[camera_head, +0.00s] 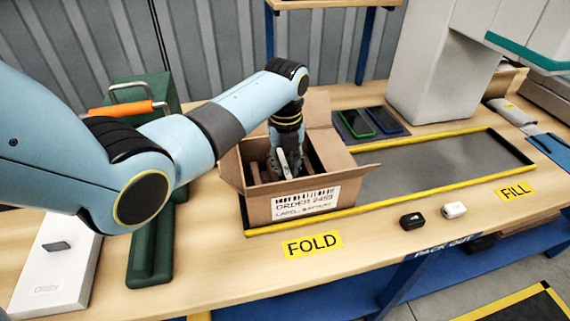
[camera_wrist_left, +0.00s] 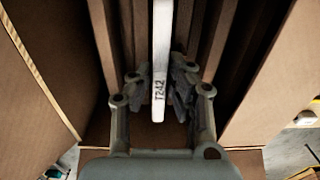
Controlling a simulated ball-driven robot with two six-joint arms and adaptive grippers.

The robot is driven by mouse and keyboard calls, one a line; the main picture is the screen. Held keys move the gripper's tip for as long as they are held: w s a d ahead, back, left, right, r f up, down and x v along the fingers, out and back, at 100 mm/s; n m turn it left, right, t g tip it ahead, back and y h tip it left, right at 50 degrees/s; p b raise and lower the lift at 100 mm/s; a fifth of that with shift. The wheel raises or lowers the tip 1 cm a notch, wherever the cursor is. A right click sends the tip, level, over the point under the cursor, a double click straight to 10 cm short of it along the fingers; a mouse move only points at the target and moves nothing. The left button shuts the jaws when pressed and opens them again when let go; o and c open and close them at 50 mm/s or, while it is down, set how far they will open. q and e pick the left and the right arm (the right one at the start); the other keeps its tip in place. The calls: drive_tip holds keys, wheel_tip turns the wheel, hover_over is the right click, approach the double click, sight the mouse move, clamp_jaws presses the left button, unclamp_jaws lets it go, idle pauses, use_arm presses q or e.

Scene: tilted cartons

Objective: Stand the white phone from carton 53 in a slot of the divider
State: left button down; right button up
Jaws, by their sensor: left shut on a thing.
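The open carton (camera_head: 258,205) stands on the table; its front label begins with ORDER, the last digits hard to read. Inside is a brown cardboard divider (camera_wrist_left: 128,40) with upright walls. My left gripper (camera_head: 286,168) reaches down into the carton, shut on the white phone (camera_head: 284,162). In the left wrist view the phone (camera_wrist_left: 161,60) shows as a narrow upright edge marked T242, between the fingers (camera_wrist_left: 160,100) and between divider walls. Its lower end is hidden, so I cannot tell whether it touches the bottom. My right gripper is not in view.
A grey, yellow-edged mat area (camera_head: 440,162) lies right of the carton, with two dark phones (camera_head: 385,121) on a pad behind. Black (camera_head: 412,221) and white (camera_head: 454,210) small cases sit in front. A white box (camera_head: 58,265) and a green stand (camera_head: 152,245) are at left.

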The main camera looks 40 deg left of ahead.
use_arm(q)
drive_tip(key=shift+s+d+f, duration=0.1)
drive_tip(key=shift+s+f, duration=0.2)
drive_tip(key=shift+f, duration=0.05)
drive_tip(key=c, duration=1.6)
unclamp_jaws()
drive_tip(key=o, duration=0.4)
drive_tip(key=shift+w+f, duration=0.1)
drive_tip(key=shift+w, duration=0.2)
wheel_tip(320, 180, up, 12)
drive_tip(key=shift+r, duration=0.2)
wheel_tip(320, 180, up, 7)
drive_tip(key=p, duration=0.9)
